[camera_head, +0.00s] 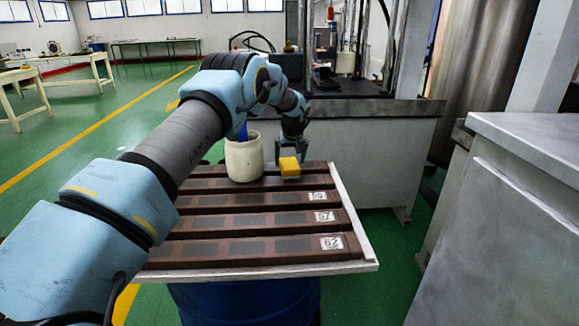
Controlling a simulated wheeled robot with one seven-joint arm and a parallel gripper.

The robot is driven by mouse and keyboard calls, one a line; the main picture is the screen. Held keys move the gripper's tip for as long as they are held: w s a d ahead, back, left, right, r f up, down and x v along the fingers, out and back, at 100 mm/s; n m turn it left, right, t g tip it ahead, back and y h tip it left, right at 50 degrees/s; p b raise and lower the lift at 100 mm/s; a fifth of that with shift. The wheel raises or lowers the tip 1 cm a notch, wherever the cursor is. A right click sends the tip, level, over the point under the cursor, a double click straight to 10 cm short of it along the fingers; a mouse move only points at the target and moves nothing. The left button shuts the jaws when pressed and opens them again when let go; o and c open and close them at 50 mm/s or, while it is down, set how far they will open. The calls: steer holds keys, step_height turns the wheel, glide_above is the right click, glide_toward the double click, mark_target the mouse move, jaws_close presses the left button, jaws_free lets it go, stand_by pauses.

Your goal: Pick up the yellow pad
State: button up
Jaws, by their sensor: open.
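The yellow pad (290,167) is a small block on the far right part of the brown slatted moulds, beside a cream jar. My gripper (291,154) is right above and behind the pad, pointing down, with its fingers open. One finger shows on each side near the pad's top edge. I cannot tell from this view whether the fingers touch the pad or how far they reach down around it.
The cream jar (244,158) with a blue handle in it stands just left of the pad. The moulds (265,222) lie on a pale tray (365,266) on a blue drum (246,301). A grey cabinet (520,215) stands at right; a grey machine housing (372,150) stands behind.

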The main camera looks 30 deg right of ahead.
mark_target(290, 163)
steer(key=shift+p+x, duration=0.3)
steer(key=shift+x, duration=1.1)
steer(key=shift+f+b, duration=0.25)
steer(key=shift+b, duration=0.2)
steer(key=shift+c, duration=0.4)
steer(key=c, duration=1.2)
steer(key=shift+o, duration=0.2)
steer(key=shift+r, duration=0.1)
steer(key=shift+r+p, duration=0.25)
steer(key=shift+p, duration=0.2)
step_height(290, 163, up, 10)
steer(key=b, duration=0.2)
steer(key=shift+f+b, duration=0.1)
steer(key=shift+b, duration=0.3)
